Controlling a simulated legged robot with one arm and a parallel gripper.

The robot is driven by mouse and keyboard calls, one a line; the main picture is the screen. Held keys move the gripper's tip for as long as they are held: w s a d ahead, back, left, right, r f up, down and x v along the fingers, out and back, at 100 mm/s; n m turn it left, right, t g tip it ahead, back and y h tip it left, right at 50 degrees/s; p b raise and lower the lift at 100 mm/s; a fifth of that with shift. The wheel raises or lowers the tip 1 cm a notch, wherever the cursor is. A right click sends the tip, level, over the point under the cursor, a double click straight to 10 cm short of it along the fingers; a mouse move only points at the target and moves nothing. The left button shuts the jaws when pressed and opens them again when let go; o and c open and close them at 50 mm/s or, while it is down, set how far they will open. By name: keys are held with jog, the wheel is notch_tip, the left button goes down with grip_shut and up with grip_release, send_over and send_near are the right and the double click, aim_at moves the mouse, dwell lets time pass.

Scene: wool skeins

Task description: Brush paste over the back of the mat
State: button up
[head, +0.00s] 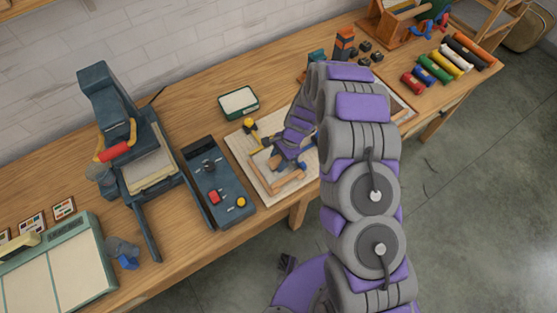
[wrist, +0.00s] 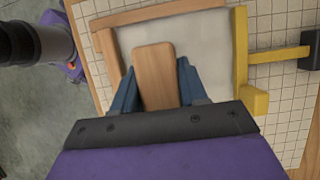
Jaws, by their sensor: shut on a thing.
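A pale grey mat back (wrist: 205,40) lies flat inside a frame of wooden bars (wrist: 150,13) in the wrist view. A yellow bar (wrist: 240,45) runs along its right side. My gripper (wrist: 157,68) is shut on a flat wooden piece (wrist: 154,60) that looks like a brush handle. The piece is over the mat; its far side and any bristles are hidden, so I cannot tell whether it touches. In the head view my gripper (head: 280,160) is over the same frame, and my arm hides part of it. A green tray (head: 239,102) with a whitish fill, perhaps paste, stands behind.
The frame lies on a gridded board (head: 240,143). A dark control box (head: 213,185) and a dark press (head: 112,120) stand left of it. Several coloured wool rolls (head: 440,67) lie at the right end of the wooden bench (head: 195,105). Bare bench surrounds the green tray.

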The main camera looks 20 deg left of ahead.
jog(key=shift+s+d, duration=0.65)
jog(key=shift+d, duration=0.1)
jog(key=shift+r+p, duration=1.5)
jog(key=shift+r, duration=1.45)
notch_tip(320, 180, up, 3)
jog(key=shift+p, duration=0.8)
jog(key=shift+f, duration=0.15)
jog(key=shift+f+b, duration=1.2)
jog(key=shift+f, duration=2.35)
